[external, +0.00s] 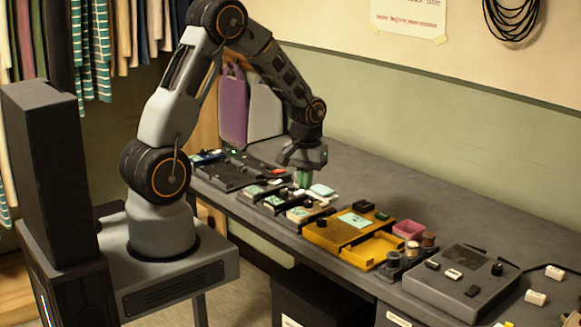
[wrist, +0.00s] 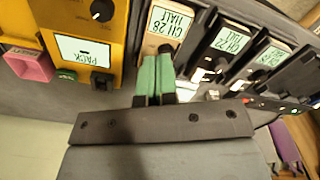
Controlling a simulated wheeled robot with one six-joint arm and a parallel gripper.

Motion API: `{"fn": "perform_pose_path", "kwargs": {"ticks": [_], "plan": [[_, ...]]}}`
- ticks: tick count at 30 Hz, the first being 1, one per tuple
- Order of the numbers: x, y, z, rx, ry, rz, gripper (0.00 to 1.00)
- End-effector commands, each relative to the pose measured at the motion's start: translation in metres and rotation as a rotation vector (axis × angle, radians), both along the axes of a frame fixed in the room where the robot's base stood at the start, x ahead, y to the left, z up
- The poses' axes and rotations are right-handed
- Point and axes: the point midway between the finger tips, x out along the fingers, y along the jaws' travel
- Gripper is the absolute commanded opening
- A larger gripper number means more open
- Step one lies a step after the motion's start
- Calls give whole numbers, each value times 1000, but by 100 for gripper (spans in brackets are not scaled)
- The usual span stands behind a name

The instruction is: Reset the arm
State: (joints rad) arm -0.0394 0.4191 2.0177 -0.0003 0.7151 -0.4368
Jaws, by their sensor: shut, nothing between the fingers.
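My arm reaches from its base over the table in the external view. My gripper (external: 303,182) points down above the row of devices on the table, next to the small labelled units. In the wrist view my gripper (wrist: 156,62) shows two green fingers side by side and closed, with nothing between them. The fingertips lie close to the unit labelled "CH 28 HALT" (wrist: 171,24); I cannot tell whether they touch it.
A yellow box (external: 340,232) with an open tray, a pink bin (external: 409,230) and a grey control box (external: 461,278) stand to the right. Dark devices (external: 228,174) stand to the left. The table (external: 440,218) behind the row is mostly clear.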

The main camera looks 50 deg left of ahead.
Motion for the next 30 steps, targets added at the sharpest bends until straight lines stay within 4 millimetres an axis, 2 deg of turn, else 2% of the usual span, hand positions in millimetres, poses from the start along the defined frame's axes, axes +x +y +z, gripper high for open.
{"fn": "perform_pose_path", "kwargs": {"ticks": [2, 5, 15, 18, 24, 30], "plan": [[-16, -1, -6, -4, 52, -68, 0], [-40, -3, 12, -11, 70, -170, 0], [-114, -10, 111, 13, -84, -415, 0], [-133, -12, 133, 30, -153, -452, 0], [-155, -15, 164, 63, -286, -467, 0], [-161, -16, 184, 83, -370, -470, 0]]}}
